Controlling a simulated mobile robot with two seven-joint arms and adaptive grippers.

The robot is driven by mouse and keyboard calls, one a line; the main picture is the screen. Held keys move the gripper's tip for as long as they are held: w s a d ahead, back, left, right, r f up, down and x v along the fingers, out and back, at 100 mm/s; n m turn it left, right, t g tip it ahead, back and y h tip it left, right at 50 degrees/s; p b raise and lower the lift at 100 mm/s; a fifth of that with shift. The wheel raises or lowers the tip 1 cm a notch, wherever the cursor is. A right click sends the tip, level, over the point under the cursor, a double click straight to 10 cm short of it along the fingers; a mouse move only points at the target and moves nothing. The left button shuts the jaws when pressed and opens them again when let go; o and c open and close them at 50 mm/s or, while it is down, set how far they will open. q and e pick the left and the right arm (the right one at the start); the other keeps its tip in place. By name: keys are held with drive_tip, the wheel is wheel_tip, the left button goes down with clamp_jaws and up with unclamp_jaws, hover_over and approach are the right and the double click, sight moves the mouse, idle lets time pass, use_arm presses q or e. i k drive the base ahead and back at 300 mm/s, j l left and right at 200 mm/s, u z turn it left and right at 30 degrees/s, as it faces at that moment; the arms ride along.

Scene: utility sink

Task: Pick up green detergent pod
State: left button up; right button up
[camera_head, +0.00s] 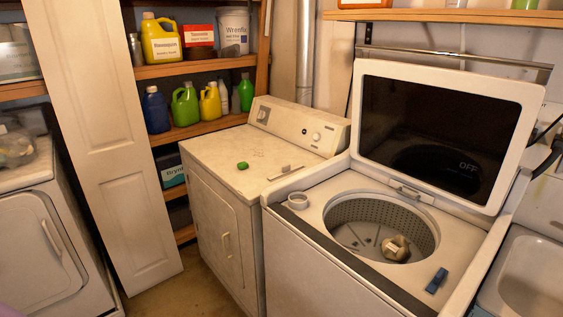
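The green detergent pod (242,165) is a small green block lying on the white top of the dryer (205,152), left of the control panel. Nothing touches it or covers it. Neither of my grippers shows in the head view, so I cannot tell their state or how far they are from the pod.
The top-loading washer (285,225) stands right of the dryer with its lid (440,125) raised. A blue block (437,281) lies on its rim. A small pale item (285,168) lies right of the pod. Shelves with several bottles, such as a green jug (185,107), stand behind.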

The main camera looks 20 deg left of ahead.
sight(244, 164)
drive_tip(key=i+j+z, duration=0.25)
drive_tip(key=j, duration=0.25)
drive_tip(key=j+z, duration=0.3)
drive_tip(key=j, duration=0.2)
drive_tip(key=j+z, duration=0.15)
drive_tip(key=j, duration=0.9)
